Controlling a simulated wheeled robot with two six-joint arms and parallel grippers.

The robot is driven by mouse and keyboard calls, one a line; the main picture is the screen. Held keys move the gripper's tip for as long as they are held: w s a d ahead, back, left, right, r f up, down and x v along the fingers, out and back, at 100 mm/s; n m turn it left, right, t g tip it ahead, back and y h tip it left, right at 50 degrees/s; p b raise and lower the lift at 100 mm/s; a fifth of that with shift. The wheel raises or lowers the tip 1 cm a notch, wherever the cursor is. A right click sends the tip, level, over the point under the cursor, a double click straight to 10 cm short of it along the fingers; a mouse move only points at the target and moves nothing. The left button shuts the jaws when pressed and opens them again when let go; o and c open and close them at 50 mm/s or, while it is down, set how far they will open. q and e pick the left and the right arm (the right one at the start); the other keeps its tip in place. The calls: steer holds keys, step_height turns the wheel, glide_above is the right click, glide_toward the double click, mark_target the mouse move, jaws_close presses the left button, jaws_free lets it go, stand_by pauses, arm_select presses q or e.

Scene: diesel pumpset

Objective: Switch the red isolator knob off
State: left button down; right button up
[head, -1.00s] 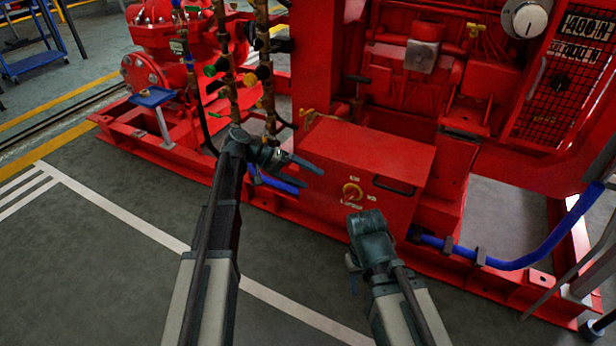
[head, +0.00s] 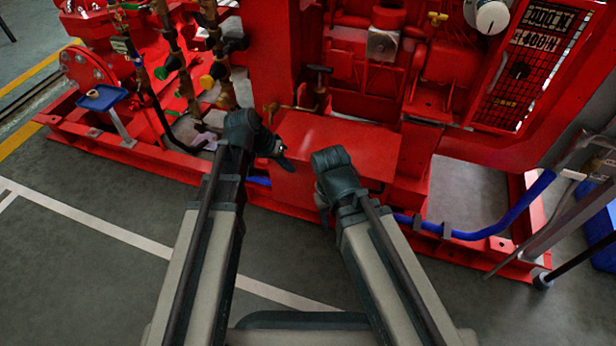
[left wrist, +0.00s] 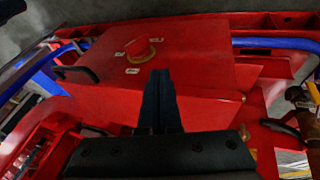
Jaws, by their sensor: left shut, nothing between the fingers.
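The red isolator knob (left wrist: 146,52) shows in the left wrist view, on a yellow round plate with small white labels around it. It sits on the front face of a red box (head: 345,143). In the head view my right wrist and arm cover the knob. My left gripper (head: 284,164) is shut and empty, close to the left part of the box. In the left wrist view its closed fingers (left wrist: 160,75) point toward the knob's face, just right of the knob and apart from it. My right gripper (head: 322,208) is in front of the box, its fingers mostly hidden.
A dark handle (left wrist: 76,73) is on the box beside the knob. Blue hose (head: 490,233) runs along the red base frame at the right. Valve pipes (head: 180,75) stand at the left, behind my left gripper. The grey floor in front is open.

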arm_select(q)
steer(key=s+d+b+x, duration=0.1)
steer(key=d+b+x, duration=0.1)
steer(key=b+x, duration=0.9)
steer(key=shift+x, duration=0.75)
steer(key=shift+s+d, duration=0.1)
steer(key=shift+s, duration=0.15)
steer(key=shift+s+d+f+b, duration=0.1)
steer(key=shift+d+f+b, duration=0.1)
steer(key=shift+f+b, duration=0.2)
steer(key=shift+a+f+b, duration=0.15)
steer(key=shift+f+b, duration=0.55)
steer(key=shift+r, duration=0.15)
steer(key=shift+r+p, duration=0.7)
steer(key=shift+p, duration=0.15)
